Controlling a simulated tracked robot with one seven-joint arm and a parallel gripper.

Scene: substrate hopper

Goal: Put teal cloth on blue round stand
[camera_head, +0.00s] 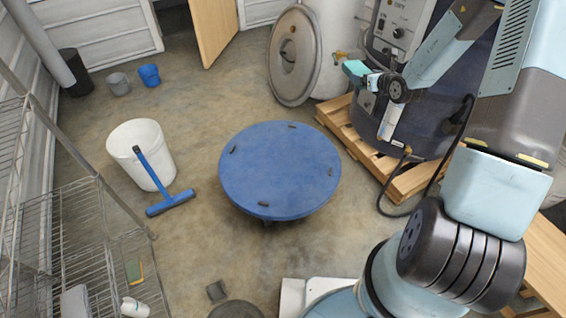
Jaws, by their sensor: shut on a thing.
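The blue round stand (279,168) is in the middle of the floor, with several small dark pieces near its rim. No cloth lies on its top. My gripper (366,78) is at the upper right, shut on the teal cloth (354,68), a small teal bundle at its tip. The gripper is above and to the right of the stand in the picture, well apart from it. Parts of the fingers are hidden by the cloth and too small to make out.
A white bucket (130,137) and a blue squeegee (171,203) are left of the stand. A wire rack (75,225) lines the left side. A large machine on a wooden pallet (418,180) and a round metal lid (293,57) are at the right and back. Open floor surrounds the stand.

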